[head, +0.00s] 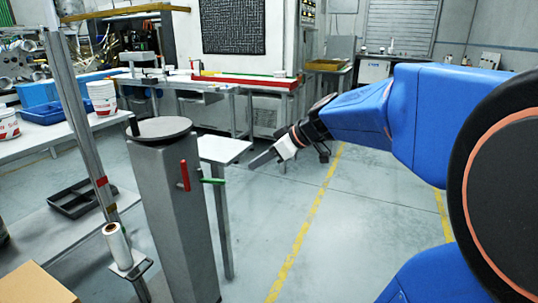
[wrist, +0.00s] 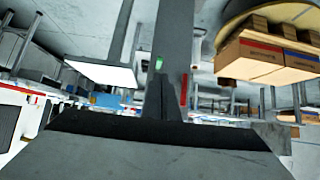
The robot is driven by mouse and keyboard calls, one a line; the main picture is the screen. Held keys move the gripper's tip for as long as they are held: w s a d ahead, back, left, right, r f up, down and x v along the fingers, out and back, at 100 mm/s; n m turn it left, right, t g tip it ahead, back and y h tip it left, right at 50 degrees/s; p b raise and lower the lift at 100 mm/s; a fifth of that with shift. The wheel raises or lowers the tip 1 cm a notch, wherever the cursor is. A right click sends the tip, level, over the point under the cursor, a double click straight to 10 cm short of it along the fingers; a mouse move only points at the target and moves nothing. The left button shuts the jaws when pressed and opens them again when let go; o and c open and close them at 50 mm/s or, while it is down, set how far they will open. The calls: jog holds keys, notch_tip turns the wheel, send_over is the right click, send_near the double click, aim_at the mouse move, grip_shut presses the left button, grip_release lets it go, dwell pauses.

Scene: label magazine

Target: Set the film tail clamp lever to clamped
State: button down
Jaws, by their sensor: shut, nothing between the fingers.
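A grey pedestal (head: 175,215) with a dark round plate (head: 159,128) on top stands left of centre in the head view. On its side are an upright red bar (head: 184,175) and a short green bar (head: 213,181) pointing right; I cannot tell which is the clamp lever. In the wrist view the green bar (wrist: 159,63) and red bar (wrist: 184,90) show close beyond my fingers. My gripper (head: 254,162) is shut and empty, to the right of the pedestal, pointing left and apart from both bars. The wrist view also shows my gripper (wrist: 161,98).
A small white table (head: 224,149) stands just behind the pedestal. A metal post and a white film roll (head: 116,243) are to its left, with a cardboard box (head: 35,284) at bottom left. The floor (head: 290,205) right of the pedestal is clear.

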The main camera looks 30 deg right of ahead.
jog(key=shift+v, duration=2.3)
jog(key=shift+a, duration=0.1)
jog(key=s+a+f+m+g+h, duration=0.1)
jog(key=s+a+f+m+h, duration=0.2)
jog(key=s+f, duration=0.4)
jog(key=s+a+f+m+g+h, duration=0.2)
jog(key=s+f+m, duration=0.2)
jog(key=s, duration=0.9)
notch_tip(320, 180, down, 4)
jog(key=shift+s+a+r+h, duration=0.15)
jog(key=shift+s+a+h, duration=0.1)
jog(key=shift+a+h, duration=0.15)
jog(key=shift+g, duration=0.3)
